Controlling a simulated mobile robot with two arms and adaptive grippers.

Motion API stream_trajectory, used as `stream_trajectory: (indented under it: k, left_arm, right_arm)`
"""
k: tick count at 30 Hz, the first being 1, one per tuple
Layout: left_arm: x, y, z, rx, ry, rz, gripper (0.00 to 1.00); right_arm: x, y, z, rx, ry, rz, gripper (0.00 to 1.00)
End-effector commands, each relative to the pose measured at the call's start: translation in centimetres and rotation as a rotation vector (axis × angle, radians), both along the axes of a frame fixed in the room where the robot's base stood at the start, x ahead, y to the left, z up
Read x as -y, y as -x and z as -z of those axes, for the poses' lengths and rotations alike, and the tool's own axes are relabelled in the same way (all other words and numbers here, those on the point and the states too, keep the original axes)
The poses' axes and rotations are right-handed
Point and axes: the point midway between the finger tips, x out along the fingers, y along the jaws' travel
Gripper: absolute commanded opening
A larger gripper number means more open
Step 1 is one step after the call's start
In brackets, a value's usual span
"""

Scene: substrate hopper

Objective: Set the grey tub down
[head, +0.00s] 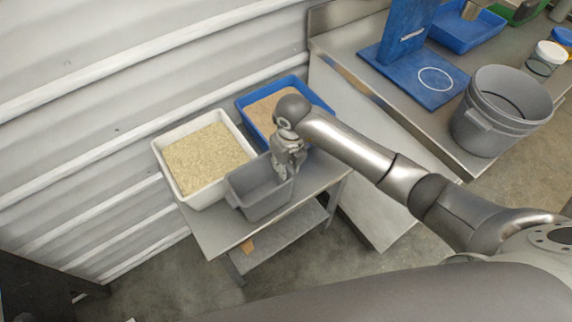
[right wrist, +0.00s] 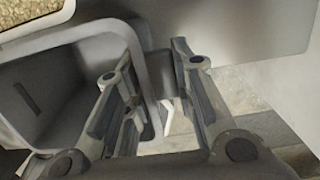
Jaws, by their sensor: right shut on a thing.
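The grey tub (head: 264,207) is upright at the front of a small metal table (head: 212,233), in front of the white tray. My right gripper (head: 283,168) is at the tub's right end. In the right wrist view, the grey tub (right wrist: 48,88) shows at the left, its inside looking empty. My right gripper (right wrist: 150,62) is shut on the tub's end wall, one finger inside and one outside. I cannot tell whether the tub's base touches the tabletop. My left gripper is not in view.
A white tray (head: 156,152) of pale grains and a blue tray (head: 240,109) of tan material stand behind the tub. A steel bench (head: 345,62) at the right holds a large grey bucket (head: 484,130) and a blue stand (head: 405,75). A ribbed wall is behind.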

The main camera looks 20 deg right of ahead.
Motion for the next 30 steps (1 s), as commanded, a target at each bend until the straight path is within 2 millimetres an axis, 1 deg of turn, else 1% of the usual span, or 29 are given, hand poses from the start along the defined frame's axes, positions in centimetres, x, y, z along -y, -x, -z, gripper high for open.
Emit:
stream_trajectory:
  k: [1,4,13,14,18,19,27,30]
  left_arm:
    - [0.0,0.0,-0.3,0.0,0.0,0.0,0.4]
    - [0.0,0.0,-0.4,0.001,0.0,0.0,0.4]
    - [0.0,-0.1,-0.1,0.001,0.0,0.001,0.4]
    - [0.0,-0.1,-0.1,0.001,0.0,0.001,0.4]
    - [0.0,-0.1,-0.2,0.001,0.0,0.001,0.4]
    - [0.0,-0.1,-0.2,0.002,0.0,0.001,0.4]
    - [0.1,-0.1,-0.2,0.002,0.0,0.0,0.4]
    - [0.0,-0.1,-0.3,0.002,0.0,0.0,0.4]
  right_arm:
    - [-0.1,0.0,0.4,-0.001,-0.003,0.002,0.0]
    - [-0.1,-0.1,1.1,0.001,-0.003,0.002,0.0]
    - [-0.1,-0.1,1.4,0.002,-0.002,0.001,0.0]
    - [0.0,0.0,1.5,0.002,-0.001,0.001,0.25]
    - [0.0,0.0,1.4,0.001,0.0,0.001,0.43]
    - [0.0,0.0,1.4,0.001,0.0,0.001,0.46]
    - [0.0,0.0,1.4,0.001,0.0,0.001,0.46]
    - [0.0,-0.1,1.0,0.003,-0.001,0.001,0.46]
